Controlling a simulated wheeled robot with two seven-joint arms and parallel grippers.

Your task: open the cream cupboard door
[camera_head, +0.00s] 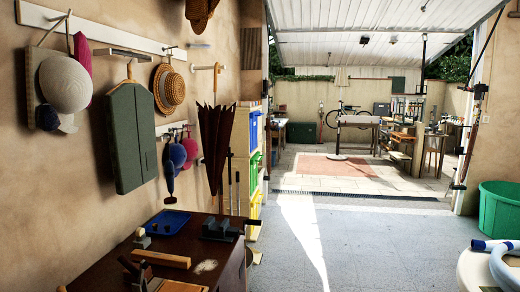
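I cannot make out a cream cupboard door in the head view. The large white tilted panel (350,48) overhead is the raised door of the open garage doorway. Neither of my grippers shows in this view.
A dark workbench (228,276) with tools and a blue tray (167,222) stands at lower left. Hats and a closed umbrella (214,150) hang on the left wall. Shelving with coloured bins (254,130) stands behind. A green tub (500,210) is at right. The middle floor (370,245) is clear.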

